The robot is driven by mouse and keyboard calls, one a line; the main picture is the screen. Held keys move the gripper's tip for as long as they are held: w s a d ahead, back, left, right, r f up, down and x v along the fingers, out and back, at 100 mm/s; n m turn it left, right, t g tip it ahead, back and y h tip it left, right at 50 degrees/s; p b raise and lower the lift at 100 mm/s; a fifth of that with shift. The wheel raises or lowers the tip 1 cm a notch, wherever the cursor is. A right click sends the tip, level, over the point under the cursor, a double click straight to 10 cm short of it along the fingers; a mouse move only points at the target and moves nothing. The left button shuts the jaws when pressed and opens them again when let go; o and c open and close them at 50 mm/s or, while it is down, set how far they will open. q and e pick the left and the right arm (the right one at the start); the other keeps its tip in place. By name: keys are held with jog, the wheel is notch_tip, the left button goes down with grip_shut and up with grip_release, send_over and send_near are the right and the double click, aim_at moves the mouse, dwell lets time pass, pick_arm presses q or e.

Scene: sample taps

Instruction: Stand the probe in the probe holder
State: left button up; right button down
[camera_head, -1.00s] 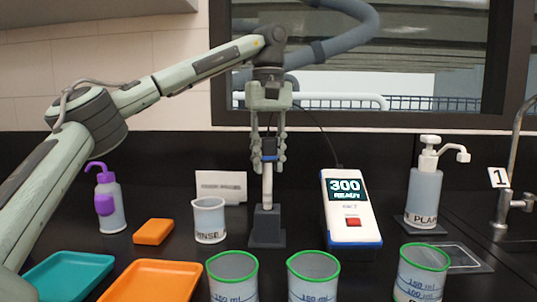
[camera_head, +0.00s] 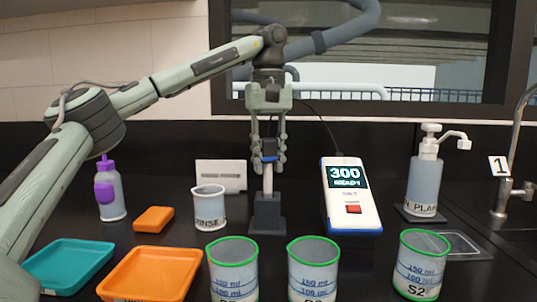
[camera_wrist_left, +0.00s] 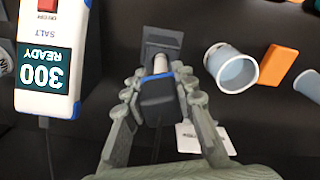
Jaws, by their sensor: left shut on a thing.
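The probe (camera_head: 267,178) is a white stick with a dark and blue head, upright in the head view. My left gripper (camera_head: 268,158) is shut on its head. The dark grey probe holder (camera_head: 267,213) is directly below, and the probe's lower end meets its top and appears to be inside it; the tip is hidden. In the left wrist view the probe's dark head (camera_wrist_left: 158,98) sits between the fingers of my left gripper (camera_wrist_left: 160,88), with the white shaft (camera_wrist_left: 160,63) running to the holder (camera_wrist_left: 162,42). My right gripper is not in view.
The meter (camera_head: 349,195), reading 300 READY, lies right of the holder, its cable running to the probe. The rinse beaker (camera_head: 209,209) is at left. Green-rimmed beakers (camera_head: 232,272) stand in front. Orange (camera_head: 150,275) and teal (camera_head: 68,262) trays lie at front left.

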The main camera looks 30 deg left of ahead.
pick_arm(q)
jog(key=shift+f+b, duration=0.5)
jog(key=shift+f, duration=1.3)
jog(key=o, duration=1.1)
jog(key=shift+o, duration=0.2)
jog(key=o, duration=0.6)
jog(key=shift+o, duration=0.2)
